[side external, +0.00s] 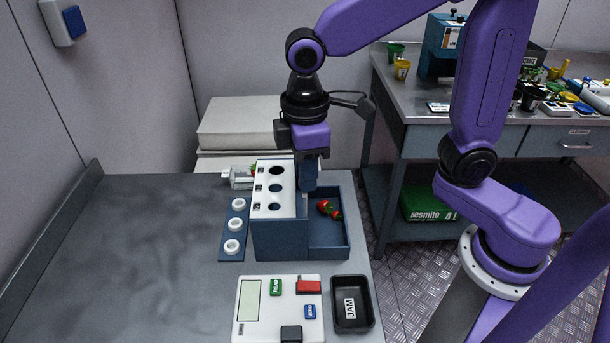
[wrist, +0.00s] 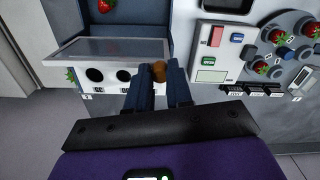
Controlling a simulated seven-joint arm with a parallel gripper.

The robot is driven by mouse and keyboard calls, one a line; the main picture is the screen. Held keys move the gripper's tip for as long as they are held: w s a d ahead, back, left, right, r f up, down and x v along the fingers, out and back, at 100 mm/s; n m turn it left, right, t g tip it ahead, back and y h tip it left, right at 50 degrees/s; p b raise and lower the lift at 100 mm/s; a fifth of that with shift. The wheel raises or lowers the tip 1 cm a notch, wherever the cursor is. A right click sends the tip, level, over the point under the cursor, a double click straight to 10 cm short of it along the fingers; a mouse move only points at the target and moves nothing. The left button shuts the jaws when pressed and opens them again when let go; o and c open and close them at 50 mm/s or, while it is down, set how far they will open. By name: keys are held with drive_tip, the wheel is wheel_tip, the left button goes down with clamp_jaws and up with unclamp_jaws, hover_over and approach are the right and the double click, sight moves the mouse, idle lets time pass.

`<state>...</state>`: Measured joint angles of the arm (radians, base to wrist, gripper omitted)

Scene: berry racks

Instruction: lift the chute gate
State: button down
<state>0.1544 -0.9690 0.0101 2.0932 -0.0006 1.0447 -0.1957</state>
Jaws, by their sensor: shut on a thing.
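The berry rack has a white top (side external: 275,187) with dark round holes and a dark blue body (side external: 280,240) with a bin on its right. A grey, see-through panel (wrist: 105,48), which looks like the chute gate, stands beside the holed white strip in the wrist view. My gripper (wrist: 159,68) points down at the rack's right side, and its fingers also show in the side view (side external: 308,184). The fingers are shut around a small brown knob (wrist: 158,73) at the panel's end. How the knob joins the panel is hidden, as is the panel in the side view.
Red berries (side external: 328,208) lie in the bin. A blue strip (side external: 235,212) with white rings stands left of the rack. A white button panel (side external: 252,329) and a black JAM tray (side external: 352,324) lie in front. The table's left is clear; a cluttered bench (side external: 420,120) stands behind right.

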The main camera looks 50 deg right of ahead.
drive_tip(key=shift+r, duration=0.2)
drive_tip(key=c, duration=1)
unclamp_jaws()
wheel_tip(320, 180, up, 17)
drive_tip(key=shift+r, duration=0.2)
drive_tip(key=shift+n, duration=0.5)
drive_tip(key=s+d+f, duration=0.4)
drive_tip(key=s+f, duration=0.1)
drive_tip(key=f, duration=0.2)
drive_tip(key=s+d+f, duration=0.4)
drive_tip(key=s+f, duration=0.1)
drive_tip(key=f, duration=0.1)
drive_tip(key=s+d+f, duration=0.4)
drive_tip(key=s+f, duration=0.1)
drive_tip(key=f, duration=0.2)
drive_tip(key=shift+s+d+f, duration=0.25)
drive_tip(key=shift+s+f, duration=0.05)
drive_tip(key=shift+s, duration=0.05)
